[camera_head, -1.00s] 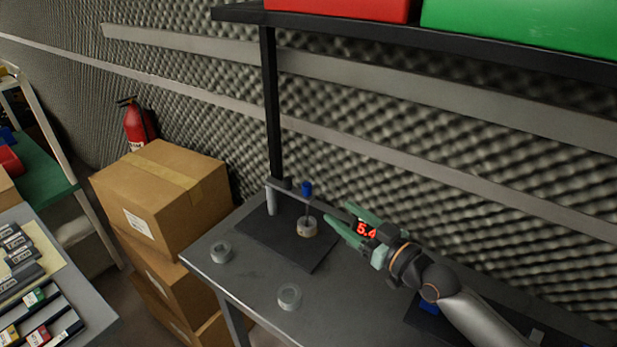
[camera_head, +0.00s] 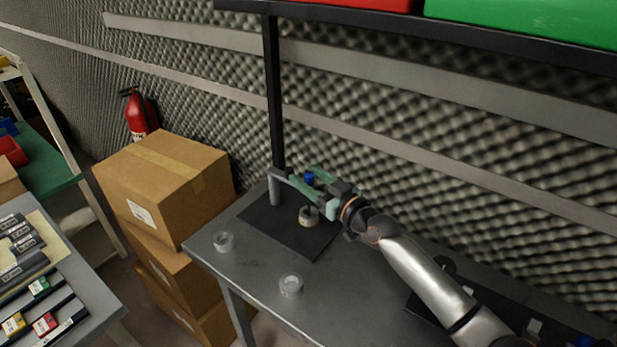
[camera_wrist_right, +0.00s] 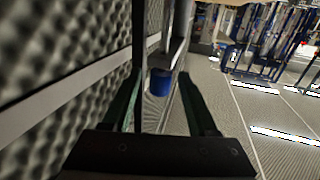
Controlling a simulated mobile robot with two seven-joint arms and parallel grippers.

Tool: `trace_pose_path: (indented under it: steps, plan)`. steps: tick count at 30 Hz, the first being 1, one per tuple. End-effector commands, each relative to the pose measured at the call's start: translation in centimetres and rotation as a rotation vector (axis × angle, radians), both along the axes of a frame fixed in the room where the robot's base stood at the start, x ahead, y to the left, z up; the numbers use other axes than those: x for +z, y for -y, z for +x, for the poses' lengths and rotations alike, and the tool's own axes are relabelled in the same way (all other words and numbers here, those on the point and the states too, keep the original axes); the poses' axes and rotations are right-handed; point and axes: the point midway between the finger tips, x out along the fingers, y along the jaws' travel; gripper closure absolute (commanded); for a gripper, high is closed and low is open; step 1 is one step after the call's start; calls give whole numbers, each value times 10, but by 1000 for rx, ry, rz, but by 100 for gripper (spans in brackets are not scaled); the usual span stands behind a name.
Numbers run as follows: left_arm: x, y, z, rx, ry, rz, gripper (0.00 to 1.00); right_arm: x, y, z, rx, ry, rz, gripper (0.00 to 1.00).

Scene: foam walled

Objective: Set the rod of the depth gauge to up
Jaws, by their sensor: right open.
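The depth gauge stands on a dark base plate (camera_head: 262,222) on the grey table, with a grey post (camera_head: 274,190) and an arm at its top. The rod's blue knob (camera_head: 309,178) shows between the green fingers of my right gripper (camera_head: 306,182), which is open. In the right wrist view, the blue knob (camera_wrist_right: 160,82) lies between the two fingers (camera_wrist_right: 162,100), with gaps on both sides. A ring-shaped part (camera_head: 308,216) sits on the plate below the gripper. My gripper hides the gauge's display and most of the rod. My left gripper is out of view.
A black shelf upright (camera_head: 273,100) rises behind the gauge. Stacked cardboard boxes (camera_head: 165,185) stand left of the table. Foam wall is behind.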

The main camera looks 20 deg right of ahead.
Motion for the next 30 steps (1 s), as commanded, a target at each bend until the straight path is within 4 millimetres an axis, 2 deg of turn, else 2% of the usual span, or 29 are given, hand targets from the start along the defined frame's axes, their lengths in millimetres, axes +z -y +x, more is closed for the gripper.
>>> trace_pose_path:
  steps: [8, 24, 30]
  plan:
    - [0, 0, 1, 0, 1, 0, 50, 0, -1, 1, 0, 0, 1, 41]
    - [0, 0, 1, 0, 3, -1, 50, 0, -1, 1, 0, -1, 0, 100]
    - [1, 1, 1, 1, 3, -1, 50, 0, -1, 1, 0, -1, 0, 100]
